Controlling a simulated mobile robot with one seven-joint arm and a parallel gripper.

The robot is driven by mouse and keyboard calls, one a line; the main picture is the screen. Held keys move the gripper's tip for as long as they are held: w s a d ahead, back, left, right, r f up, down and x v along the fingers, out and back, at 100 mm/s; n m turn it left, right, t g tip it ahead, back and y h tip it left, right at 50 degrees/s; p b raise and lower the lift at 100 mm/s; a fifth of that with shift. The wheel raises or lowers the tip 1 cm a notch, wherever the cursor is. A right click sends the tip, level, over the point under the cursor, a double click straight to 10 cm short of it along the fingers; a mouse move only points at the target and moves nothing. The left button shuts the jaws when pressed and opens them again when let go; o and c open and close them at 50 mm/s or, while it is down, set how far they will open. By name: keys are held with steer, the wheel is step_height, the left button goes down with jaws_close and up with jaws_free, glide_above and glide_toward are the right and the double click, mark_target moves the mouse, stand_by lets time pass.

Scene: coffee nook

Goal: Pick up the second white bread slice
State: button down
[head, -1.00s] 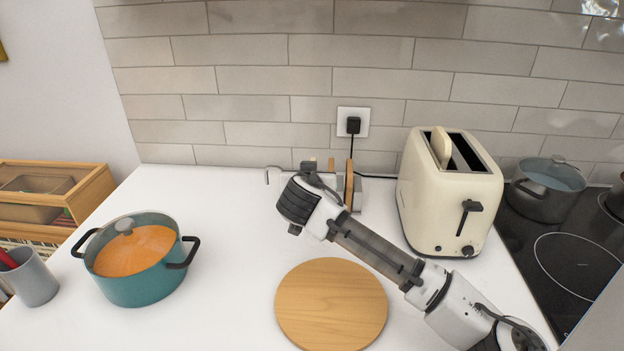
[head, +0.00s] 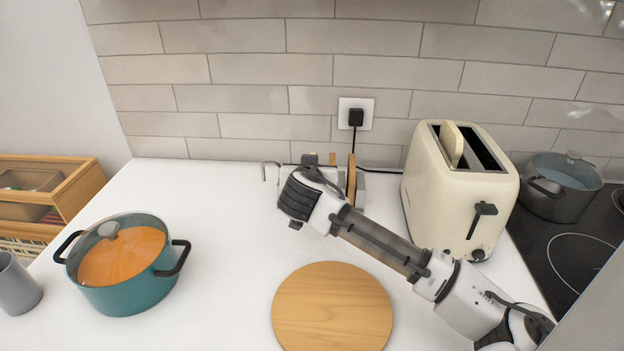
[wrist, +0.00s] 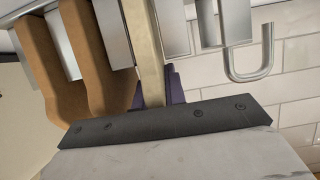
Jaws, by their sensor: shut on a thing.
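A cream-white bread slice (wrist: 146,45) stands upright in the metal rack in the wrist view. My gripper (wrist: 157,90) is shut on its edge, with dark purple pads on either side. In the head view my wrist covers most of the rack and the held slice. The first white slice (head: 452,145) sticks up from a slot of the cream toaster (head: 457,205).
Brown slices (wrist: 92,55) stand left of the held slice in the metal rack (wrist: 232,22); one brown slice (head: 351,178) shows in the head view. A round wooden board (head: 332,310) and a teal pot (head: 122,270) are on the white counter. A grey pot (head: 560,185) stands at right.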

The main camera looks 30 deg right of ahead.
steer(key=shift+r, duration=0.1)
steer(key=shift+r+b, duration=0.85)
steer(key=shift+r, duration=4.05)
